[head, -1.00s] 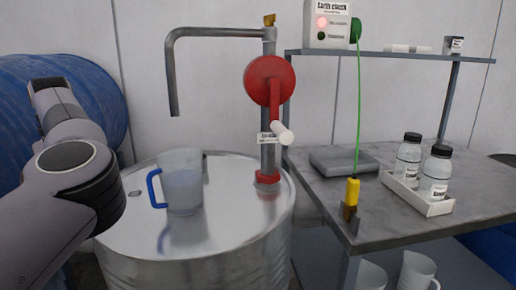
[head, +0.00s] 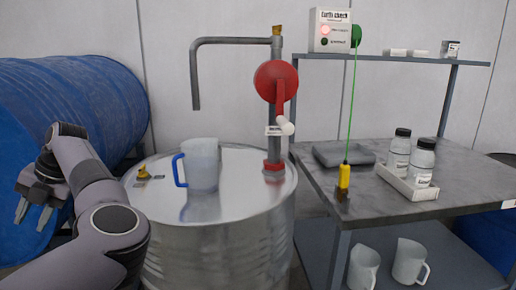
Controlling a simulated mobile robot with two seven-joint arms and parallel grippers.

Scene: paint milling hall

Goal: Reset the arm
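My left arm is bent upward at the left of the head view. My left gripper (head: 33,213) hangs with its fingers apart and nothing between them, in front of a blue drum and left of the steel drum (head: 222,208). My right gripper is not in view. On the steel drum's top stand a translucent jug with a blue handle (head: 203,165) and a pump with a red wheel (head: 275,82). A small yellow brass-coloured piece (head: 143,172) sits on the drum top near its left edge.
A blue drum (head: 75,110) lies on its side behind my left arm. At right, a grey bench (head: 440,200) holds a tray with two bottles (head: 405,182), a grey scale (head: 343,153) and a yellow clamp (head: 344,176) on a green wire. Jugs (head: 410,262) stand below.

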